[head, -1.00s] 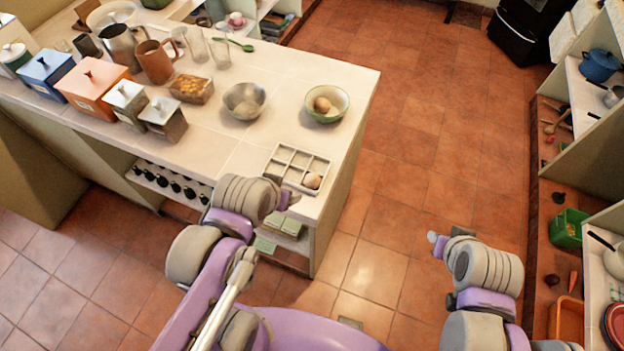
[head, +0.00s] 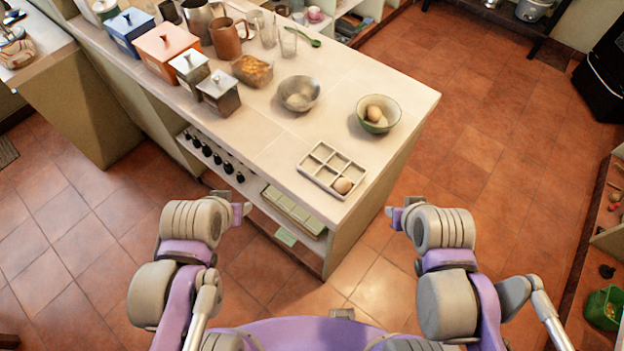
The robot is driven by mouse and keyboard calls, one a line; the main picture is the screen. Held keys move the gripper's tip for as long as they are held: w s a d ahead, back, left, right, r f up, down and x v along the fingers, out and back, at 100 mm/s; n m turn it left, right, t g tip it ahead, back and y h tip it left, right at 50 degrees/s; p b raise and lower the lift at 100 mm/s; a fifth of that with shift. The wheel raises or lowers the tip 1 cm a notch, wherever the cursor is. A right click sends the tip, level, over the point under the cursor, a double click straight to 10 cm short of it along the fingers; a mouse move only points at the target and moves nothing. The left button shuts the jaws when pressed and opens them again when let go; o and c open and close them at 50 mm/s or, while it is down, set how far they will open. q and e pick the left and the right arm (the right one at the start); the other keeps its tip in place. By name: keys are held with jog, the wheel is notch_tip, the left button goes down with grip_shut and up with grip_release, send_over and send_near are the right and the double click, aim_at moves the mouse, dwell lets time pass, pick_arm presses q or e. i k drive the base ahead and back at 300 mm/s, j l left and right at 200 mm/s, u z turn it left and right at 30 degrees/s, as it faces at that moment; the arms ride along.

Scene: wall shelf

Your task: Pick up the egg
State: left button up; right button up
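One brown egg (head: 343,185) sits in the front right compartment of a white divided tray (head: 313,178) on the counter corner. Another egg (head: 374,113) lies in a green-rimmed bowl (head: 391,107) farther back. My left gripper (head: 243,210) is in front of the counter's front side, left of the tray and apart from it. My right gripper (head: 392,213) is off the counter's right end, to the right of the tray. Both are seen from behind and are small, so their finger gaps cannot be made out. I see nothing held in either.
A metal bowl (head: 299,93), a glass dish of orange food (head: 252,70), canisters (head: 218,93), a brown mug (head: 226,38) and glasses (head: 288,42) stand farther back on the counter (head: 262,133). Open shelves lie under the counter front. The tiled floor to the right is clear.

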aim_at(342, 185)
jog(key=l+u, duration=0.5)
jog(key=k+l+u, duration=0.1)
jog(key=l+u, duration=0.35)
jog(key=k+l, duration=0.1)
jog(key=l, duration=0.25)
jog(key=k+l+u, duration=0.15)
jog(key=l, duration=0.55)
jog(key=k+l+u, duration=0.15)
jog(key=l, duration=0.2)
